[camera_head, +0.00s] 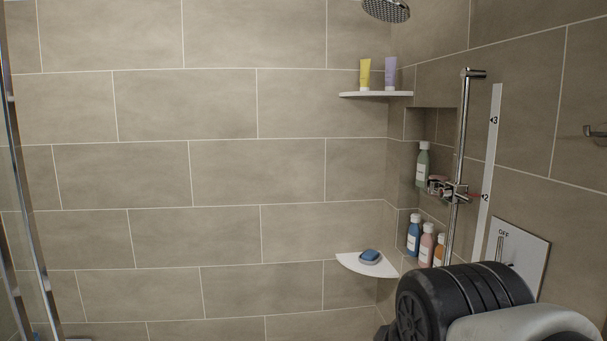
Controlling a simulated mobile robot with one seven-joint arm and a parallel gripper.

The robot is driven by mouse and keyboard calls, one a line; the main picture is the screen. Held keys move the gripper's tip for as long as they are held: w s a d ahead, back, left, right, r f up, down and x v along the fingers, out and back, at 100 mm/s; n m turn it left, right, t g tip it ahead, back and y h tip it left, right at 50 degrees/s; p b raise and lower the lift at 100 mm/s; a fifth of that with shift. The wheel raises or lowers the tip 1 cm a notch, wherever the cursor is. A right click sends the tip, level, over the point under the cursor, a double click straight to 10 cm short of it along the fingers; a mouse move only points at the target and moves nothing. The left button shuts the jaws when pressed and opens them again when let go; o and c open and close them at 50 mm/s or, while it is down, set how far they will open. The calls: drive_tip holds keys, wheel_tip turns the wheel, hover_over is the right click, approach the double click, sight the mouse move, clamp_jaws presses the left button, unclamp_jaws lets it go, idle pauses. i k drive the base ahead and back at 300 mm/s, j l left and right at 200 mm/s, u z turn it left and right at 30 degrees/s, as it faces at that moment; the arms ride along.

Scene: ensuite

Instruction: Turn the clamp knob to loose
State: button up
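A chrome slider clamp (455,192) sits on the upright shower rail (463,125), a little above the "2" mark of the white scale strip (488,165). Chrome parts stick out to its left, and a small reddish part shows on its right. Which part is the clamp knob, and how it is turned, is too small to tell. My black and grey arm fills the lower right and hides the rail's lower end. My gripper is not in view.
A panel marked OFF (520,252) with a lever is on the right wall. Bottles (427,245) stand in the niche behind the rail. Corner shelves hold two tubes (365,74) and a blue soap (370,255). A hook (595,131) is at far right.

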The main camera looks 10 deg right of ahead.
sight(445, 192)
drive_tip(key=i+u, duration=0.15)
drive_tip(key=i, duration=0.35)
drive_tip(key=i+l+u, duration=0.2)
drive_tip(key=i, duration=0.3)
drive_tip(key=i+u, duration=0.15)
drive_tip(key=i, duration=0.35)
drive_tip(key=i+j+u, duration=0.15)
drive_tip(key=i+u, duration=0.15)
drive_tip(key=i, duration=0.2)
drive_tip(key=i+u, duration=0.3)
drive_tip(key=i, duration=0.2)
drive_tip(key=z, duration=1.75)
